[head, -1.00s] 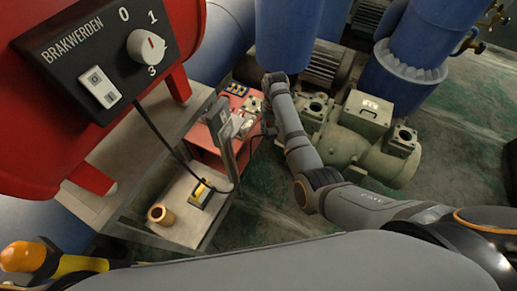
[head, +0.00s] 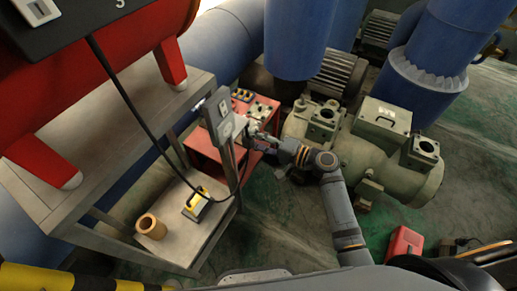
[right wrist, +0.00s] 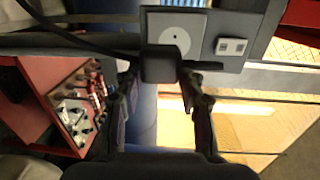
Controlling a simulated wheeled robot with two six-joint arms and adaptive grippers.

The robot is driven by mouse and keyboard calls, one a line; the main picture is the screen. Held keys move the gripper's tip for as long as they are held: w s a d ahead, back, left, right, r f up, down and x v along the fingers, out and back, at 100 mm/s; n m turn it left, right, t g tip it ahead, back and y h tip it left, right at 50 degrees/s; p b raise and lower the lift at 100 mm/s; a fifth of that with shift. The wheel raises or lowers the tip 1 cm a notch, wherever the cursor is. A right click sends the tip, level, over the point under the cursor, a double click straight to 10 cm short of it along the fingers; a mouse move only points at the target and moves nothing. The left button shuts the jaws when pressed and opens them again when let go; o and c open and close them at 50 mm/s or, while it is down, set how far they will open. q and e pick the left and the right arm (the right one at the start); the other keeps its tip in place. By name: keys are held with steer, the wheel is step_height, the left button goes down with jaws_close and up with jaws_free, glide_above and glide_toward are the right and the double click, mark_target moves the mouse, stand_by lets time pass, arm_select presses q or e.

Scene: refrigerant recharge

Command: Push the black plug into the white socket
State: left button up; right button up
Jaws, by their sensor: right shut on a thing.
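The black plug (right wrist: 161,64) is held between the fingers of my right gripper (right wrist: 158,84) in the right wrist view. The white socket (right wrist: 174,38), a pale square plate with a round face, shows just beyond it. The plug overlaps the socket's lower edge in this view; whether they touch I cannot tell. In the head view my right gripper (head: 252,137) is close to the right side of the grey socket post (head: 223,122); the plug is too small to make out there. My left gripper is not in view.
A black cable (head: 134,112) hangs from the control box and loops near the post. A red toolbox (head: 203,158), a yellow-black block (head: 197,203) and a tan cup (head: 150,227) are by the post. A green pump (head: 375,148) stands to the right.

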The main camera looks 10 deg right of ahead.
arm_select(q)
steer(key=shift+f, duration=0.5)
arm_select(e)
steer(key=shift+s+d+r+t+y, duration=0.15)
steer(key=shift+d+r+t, duration=0.1)
steer(key=shift+r, duration=0.1)
steer(key=shift+s+d+r+t+y, duration=0.1)
steer(key=shift+d+r+t+y, duration=0.05)
steer(key=shift+r+t, duration=0.15)
steer(key=shift+r, duration=0.1)
steer(key=shift+a, duration=0.1)
steer(key=shift+x, duration=1.3)
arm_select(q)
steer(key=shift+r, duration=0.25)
arm_select(e)
steer(key=shift+x, duration=1.55)
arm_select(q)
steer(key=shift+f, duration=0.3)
arm_select(e)
steer(key=shift+w+a, duration=0.25)
steer(key=shift+a, duration=0.15)
